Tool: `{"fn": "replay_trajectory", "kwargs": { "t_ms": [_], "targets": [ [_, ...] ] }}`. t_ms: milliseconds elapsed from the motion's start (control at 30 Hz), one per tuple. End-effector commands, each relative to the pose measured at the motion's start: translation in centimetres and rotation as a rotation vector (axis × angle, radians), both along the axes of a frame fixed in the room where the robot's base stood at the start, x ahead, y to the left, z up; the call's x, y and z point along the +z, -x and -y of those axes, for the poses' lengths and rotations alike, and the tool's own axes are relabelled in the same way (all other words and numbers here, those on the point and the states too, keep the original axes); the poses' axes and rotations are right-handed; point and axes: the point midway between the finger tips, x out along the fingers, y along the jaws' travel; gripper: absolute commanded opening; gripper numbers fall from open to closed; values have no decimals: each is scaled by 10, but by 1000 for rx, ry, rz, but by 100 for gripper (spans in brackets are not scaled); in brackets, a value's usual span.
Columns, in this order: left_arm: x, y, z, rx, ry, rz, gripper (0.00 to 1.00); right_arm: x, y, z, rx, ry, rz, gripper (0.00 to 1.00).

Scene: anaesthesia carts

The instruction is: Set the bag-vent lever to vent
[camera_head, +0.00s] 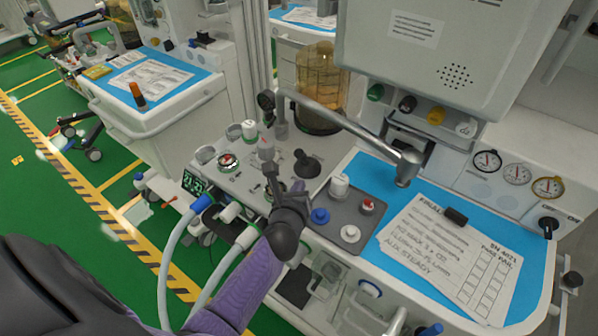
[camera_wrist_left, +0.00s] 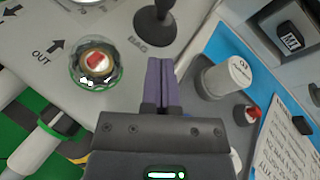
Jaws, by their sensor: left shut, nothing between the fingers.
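The bag-vent lever, a black lever with a round dark base, (camera_head: 306,164) stands on the grey top panel of the anaesthesia cart in the head view. In the left wrist view the lever (camera_wrist_left: 155,22) is at the top, beside a printed "BAG" label; its upper end is cut off by the frame edge. My left gripper (camera_head: 297,188) is just on the near side of the lever in the head view. In the left wrist view its purple fingers (camera_wrist_left: 161,62) are shut together with nothing between them, pointing toward the lever's base, apparently apart from it. My right gripper is not in view.
A red-centred clear dome (camera_wrist_left: 95,62) sits left of the fingers. A grey tray (camera_head: 326,228) with white, blue and red-topped items is at the right. A metal arm (camera_head: 350,125) crosses above the panel. White hoses (camera_head: 182,235) hang at the left.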

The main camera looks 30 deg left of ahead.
Motion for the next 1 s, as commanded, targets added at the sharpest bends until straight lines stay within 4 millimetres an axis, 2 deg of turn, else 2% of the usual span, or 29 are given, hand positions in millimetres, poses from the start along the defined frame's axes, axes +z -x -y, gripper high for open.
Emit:
{"fn": "replay_trajectory", "kwargs": {
  "t_ms": [33,133,333,767,1000],
  "targets": [
    [-7,-9,-3,2,0,1,0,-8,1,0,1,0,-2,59],
    [5,-23,-12,0,-1,3,0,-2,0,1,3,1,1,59],
    [13,-38,-22,1,0,1,0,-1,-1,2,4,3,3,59],
    [15,-39,-23,0,0,-3,0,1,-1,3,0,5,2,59],
    [21,-36,-22,0,-4,-53,0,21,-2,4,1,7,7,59]
  ]
}}
